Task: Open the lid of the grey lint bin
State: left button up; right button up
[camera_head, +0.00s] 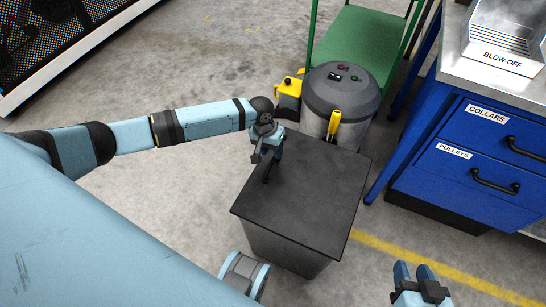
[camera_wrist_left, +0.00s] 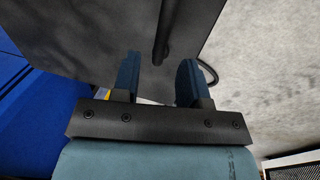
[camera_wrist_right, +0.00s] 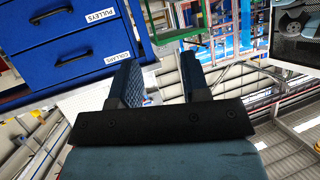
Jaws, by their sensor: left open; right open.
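The grey lint bin (camera_head: 285,245) stands on the floor in the middle of the head view. Its flat dark lid (camera_head: 320,185) lies closed on top. My left gripper (camera_head: 268,160) is over the far-left part of the lid, pointing down. In the left wrist view my left gripper (camera_wrist_left: 158,65) is open, and a dark bar-like handle (camera_wrist_left: 163,35) on the lid lies just ahead, between the lines of the two fingers. I cannot tell whether they touch it. My right gripper (camera_head: 418,272) is open and empty, right of the bin; it also shows in the right wrist view (camera_wrist_right: 160,65).
A grey round canister (camera_head: 342,95) with yellow parts stands close behind the bin, before a green cart (camera_head: 360,40). A blue drawer cabinet (camera_head: 470,150) stands to the right, with a blow-off tray (camera_head: 500,55) on top. Floor left of the bin is clear.

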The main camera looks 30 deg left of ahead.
pick_arm(q)
jog(key=shift+d+f, duration=0.2)
jog(key=shift+f, duration=1)
grip_shut()
pick_arm(e)
jog(key=shift+w+a+r+t, duration=0.25)
jog(key=shift+w+r+t, duration=0.1)
jog(key=shift+r, duration=0.15)
pick_arm(q)
jog(key=shift+r, duration=0.1)
pick_arm(e)
jog(key=shift+s, duration=0.1)
